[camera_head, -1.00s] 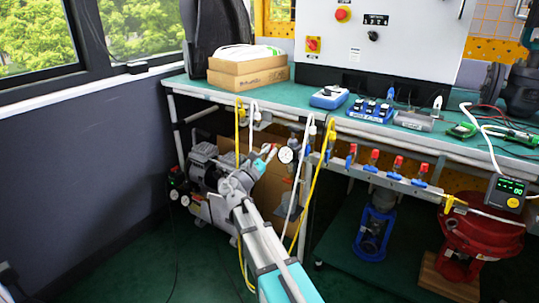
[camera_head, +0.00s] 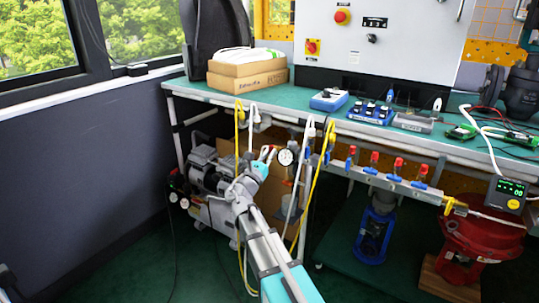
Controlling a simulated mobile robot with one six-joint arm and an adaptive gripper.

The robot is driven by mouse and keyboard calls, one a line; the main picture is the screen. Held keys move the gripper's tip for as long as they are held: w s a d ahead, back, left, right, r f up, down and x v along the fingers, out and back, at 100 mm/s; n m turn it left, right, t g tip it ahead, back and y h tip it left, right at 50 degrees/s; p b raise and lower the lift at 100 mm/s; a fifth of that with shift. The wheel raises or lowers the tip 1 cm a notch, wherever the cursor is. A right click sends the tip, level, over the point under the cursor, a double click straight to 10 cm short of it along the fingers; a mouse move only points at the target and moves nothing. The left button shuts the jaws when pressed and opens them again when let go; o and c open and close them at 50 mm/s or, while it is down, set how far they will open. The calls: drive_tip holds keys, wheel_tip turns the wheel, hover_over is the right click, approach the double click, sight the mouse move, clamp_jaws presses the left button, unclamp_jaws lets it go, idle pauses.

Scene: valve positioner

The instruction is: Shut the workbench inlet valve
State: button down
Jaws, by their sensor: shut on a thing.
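The green-topped workbench (camera_head: 196,90) carries an inlet line with a round white gauge (camera_head: 285,157) under its front edge. My gripper (camera_head: 268,154) is just left of this gauge, its fingers pointing up and away from me. It is shut on a small part by the gauge, which fits the inlet valve's handle. The handle is mostly hidden by the fingers, and its angle cannot be told. A red spot shows at the fingertips. To the right, a grey manifold (camera_head: 385,181) carries several small valves with red tops and blue handles.
A yellow hose (camera_head: 316,185) and a white hose (camera_head: 294,195) hang close to the right of my gripper. A compressor (camera_head: 205,180) stands behind and left of my arm. A digital meter (camera_head: 510,192) hangs at right.

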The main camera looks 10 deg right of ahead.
drive_tip(key=c, duration=0.7)
unclamp_jaws()
drive_tip(key=shift+m, duration=0.3)
drive_tip(key=s+a+m+g+p, duration=0.4)
drive_tip(key=a+m, duration=0.3)
drive_tip(key=m, duration=0.4)
drive_tip(key=s+a+m+g+p, duration=0.1)
drive_tip(key=a+m+g+p, duration=0.35)
drive_tip(key=m, duration=0.65)
drive_tip(key=shift+s+d+f+m+g+y+b, duration=0.5)
drive_tip(key=shift+s+d+f+g+y+b, duration=1)
drive_tip(key=shift+f, duration=3)
drive_tip(key=shift+s+d+f+m+g+y+b, duration=0.6)
drive_tip(key=shift+s+d+f+y+b, duration=1.15)
drive_tip(key=shift+s+d+f+b, duration=1.95)
drive_tip(key=shift+s+d+f+m+g+y+b, duration=0.45)
drive_tip(key=shift+s+f+g+y+b, duration=0.95)
drive_tip(key=shift+f, duration=3.95)
